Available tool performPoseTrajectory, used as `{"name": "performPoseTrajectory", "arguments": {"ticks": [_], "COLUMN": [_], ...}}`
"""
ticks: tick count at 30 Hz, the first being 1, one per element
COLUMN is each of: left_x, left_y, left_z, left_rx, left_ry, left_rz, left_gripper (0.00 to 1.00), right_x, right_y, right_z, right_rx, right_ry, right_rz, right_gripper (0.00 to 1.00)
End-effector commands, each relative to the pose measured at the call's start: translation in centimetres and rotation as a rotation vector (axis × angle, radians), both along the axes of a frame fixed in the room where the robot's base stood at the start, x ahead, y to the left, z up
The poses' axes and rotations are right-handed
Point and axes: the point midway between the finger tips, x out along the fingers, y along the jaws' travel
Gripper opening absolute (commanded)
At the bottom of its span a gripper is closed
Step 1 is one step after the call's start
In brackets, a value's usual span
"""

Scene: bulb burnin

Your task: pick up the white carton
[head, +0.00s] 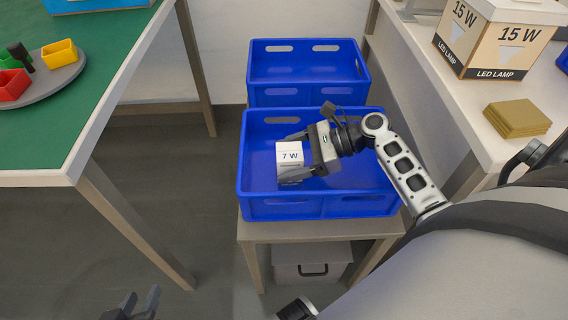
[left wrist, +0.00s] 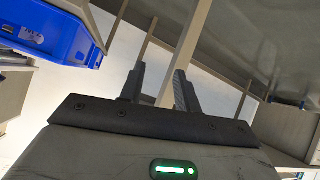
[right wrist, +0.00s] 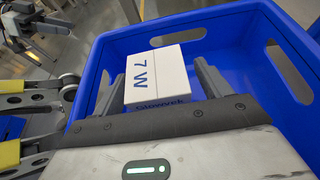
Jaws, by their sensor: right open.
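The white carton (head: 289,161), marked "7 W", is inside the near blue crate (head: 280,208), towards its left side. My right gripper (head: 296,157) reaches into the crate from the right, its fingers apart on either side of the carton. In the right wrist view the carton (right wrist: 157,76) stands between the two open fingers (right wrist: 160,88), with a narrow gap visible on the right. Whether the left finger touches it is unclear. My left gripper (head: 135,305) is low at the bottom left of the head view. Its fingers (left wrist: 160,85) are apart with nothing between them.
The near crate stands on a low table (head: 335,229); another blue crate (head: 305,95) is behind it. A green-topped table (head: 100,75) is at left. The right-hand table (head: 480,130) bears a "15 W" box (head: 490,45) and brown cardboard (head: 517,117). A grey box (head: 300,270) sits underneath.

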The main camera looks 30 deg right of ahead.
Motion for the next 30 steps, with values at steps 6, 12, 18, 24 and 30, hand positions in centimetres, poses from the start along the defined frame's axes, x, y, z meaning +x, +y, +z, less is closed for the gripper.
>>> {"name": "performPoseTrajectory", "arguments": {"ticks": [6, 12, 18, 24, 30], "left_x": [0.0, 0.0, 0.0, 0.1, 0.1], "left_y": [0.0, 0.0, 0.0, 0.1, 1.0], "left_z": [0.0, 0.0, 0.1, 1.3, 4.7], "left_rx": [-0.001, -0.001, -0.001, 0.005, 0.008], "left_ry": [0.001, 0.001, 0.000, -0.013, -0.078], "left_rz": [-0.002, -0.002, -0.001, 0.003, 0.030], "left_gripper": [0.33, 0.33, 0.33, 0.33, 0.33], "right_x": [0.0, 0.0, 0.0, 0.0, 0.0], "right_y": [0.0, 0.0, 0.0, 0.0, 0.0], "right_z": [0.1, 0.0, 0.1, 2.1, 6.4], "right_rx": [0.000, -0.001, -0.001, -0.004, -0.004], "right_ry": [0.000, 0.000, -0.002, -0.005, -0.005], "right_rz": [0.000, 0.000, 0.001, 0.001, 0.003], "right_gripper": [0.71, 0.27, 0.27, 0.27, 0.27]}}
